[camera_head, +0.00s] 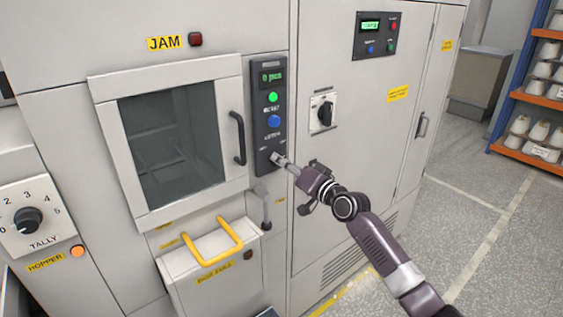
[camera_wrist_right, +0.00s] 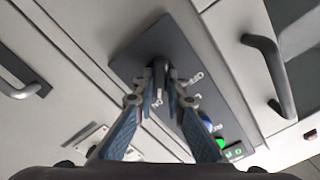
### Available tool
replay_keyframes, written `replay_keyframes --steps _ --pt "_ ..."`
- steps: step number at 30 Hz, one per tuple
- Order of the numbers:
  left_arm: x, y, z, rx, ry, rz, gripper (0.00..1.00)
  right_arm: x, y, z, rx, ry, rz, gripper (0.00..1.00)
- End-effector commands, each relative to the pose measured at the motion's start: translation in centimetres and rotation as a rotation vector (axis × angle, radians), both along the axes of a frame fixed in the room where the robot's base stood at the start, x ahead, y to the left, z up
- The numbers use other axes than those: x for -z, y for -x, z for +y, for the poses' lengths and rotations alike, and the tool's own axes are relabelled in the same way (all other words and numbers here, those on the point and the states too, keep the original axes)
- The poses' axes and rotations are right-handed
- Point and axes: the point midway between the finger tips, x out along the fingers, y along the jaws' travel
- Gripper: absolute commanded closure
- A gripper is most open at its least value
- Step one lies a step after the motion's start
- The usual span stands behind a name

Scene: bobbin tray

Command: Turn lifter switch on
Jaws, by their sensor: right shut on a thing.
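The lifter switch is a small dark toggle lever (camera_wrist_right: 160,66) at the lower end of a narrow dark control panel (camera_head: 260,135). In the head view the fingertips largely hide it. My right gripper (camera_head: 279,160) reaches in from the lower right to the bottom of this panel. In the right wrist view my right gripper (camera_wrist_right: 161,88) has its two fingers on either side of the lever, shut on it. Small white lettering shows by the lever, too blurred to read surely. My left gripper is not in view.
Above the switch the panel has a lit green button (camera_head: 272,97), a blue button (camera_head: 274,121) and a green display. A windowed door with a black handle (camera_head: 238,138) is at its left. A rotary switch (camera_head: 324,113) is at its right. A yellow-handled bin (camera_head: 211,243) sits below.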

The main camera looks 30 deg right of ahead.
Motion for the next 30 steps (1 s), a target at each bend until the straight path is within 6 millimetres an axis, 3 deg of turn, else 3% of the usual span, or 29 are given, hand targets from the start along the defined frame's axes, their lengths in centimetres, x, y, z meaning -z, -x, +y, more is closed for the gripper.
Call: replay_keyframes --steps 2,3,8,20,30 --pt "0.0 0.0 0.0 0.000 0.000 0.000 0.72 -0.1 0.0 0.0 0.001 -0.003 -0.003 1.00" --pt "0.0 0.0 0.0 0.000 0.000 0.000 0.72 -0.1 0.0 0.0 0.001 -0.003 -0.003 0.86" --pt "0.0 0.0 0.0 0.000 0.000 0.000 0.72 -0.1 0.0 0.0 0.001 -0.002 -0.002 0.71" --pt "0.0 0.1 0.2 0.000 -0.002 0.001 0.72 0.1 0.8 -0.1 0.001 -0.001 0.001 0.71" --pt "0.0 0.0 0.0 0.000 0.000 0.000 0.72 0.2 6.6 -0.5 0.000 0.002 0.003 0.71"
